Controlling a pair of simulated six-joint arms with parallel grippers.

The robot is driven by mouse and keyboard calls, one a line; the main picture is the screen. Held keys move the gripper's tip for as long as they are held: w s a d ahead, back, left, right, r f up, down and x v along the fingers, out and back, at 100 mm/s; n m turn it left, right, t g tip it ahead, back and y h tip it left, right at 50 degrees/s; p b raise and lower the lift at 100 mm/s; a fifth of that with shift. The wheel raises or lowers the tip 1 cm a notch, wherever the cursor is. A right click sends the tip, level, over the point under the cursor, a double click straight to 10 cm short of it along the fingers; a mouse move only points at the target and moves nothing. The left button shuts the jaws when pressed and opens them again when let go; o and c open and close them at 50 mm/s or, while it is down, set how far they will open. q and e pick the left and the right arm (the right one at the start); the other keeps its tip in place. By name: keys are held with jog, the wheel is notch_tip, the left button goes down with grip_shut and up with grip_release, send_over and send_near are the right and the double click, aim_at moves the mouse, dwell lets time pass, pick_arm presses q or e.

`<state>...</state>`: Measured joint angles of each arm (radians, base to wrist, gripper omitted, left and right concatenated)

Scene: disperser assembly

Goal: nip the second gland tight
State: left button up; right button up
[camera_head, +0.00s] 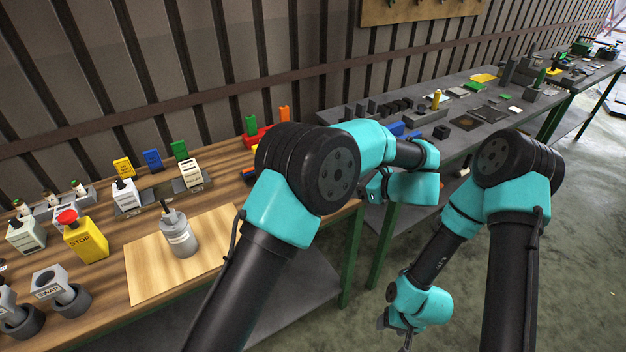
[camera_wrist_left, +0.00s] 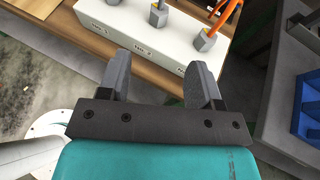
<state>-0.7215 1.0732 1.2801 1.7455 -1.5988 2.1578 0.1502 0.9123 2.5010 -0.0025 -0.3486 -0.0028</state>
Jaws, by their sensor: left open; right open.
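In the left wrist view a long white box (camera_wrist_left: 150,41) lies along the edge of a wooden bench. Several grey glands stand on it: a middle one (camera_wrist_left: 158,14), one with an orange cable (camera_wrist_left: 205,40) to its right, and one (camera_wrist_left: 108,2) cut by the top edge. I cannot tell how tight any is. My left gripper (camera_wrist_left: 158,66) is open and empty, its fingertips just short of the box's near side. In the head view my left arm hides the box and the left gripper. My right gripper (camera_head: 395,334) hangs low at the bottom, open, away from the bench.
A wooden bench with a pale board (camera_head: 150,272), a grey bottle (camera_head: 179,236) and a yellow stop button box (camera_head: 85,238) fills the left. A grey bench (camera_head: 460,140) with many small parts runs right. In the wrist view a blue bin (camera_wrist_left: 307,105) stands right.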

pick_arm(q)
jog(key=x, duration=1.5)
jog(key=shift+w+a+f, duration=0.2)
jog(key=shift+a, duration=0.05)
jog(key=c, duration=0.9)
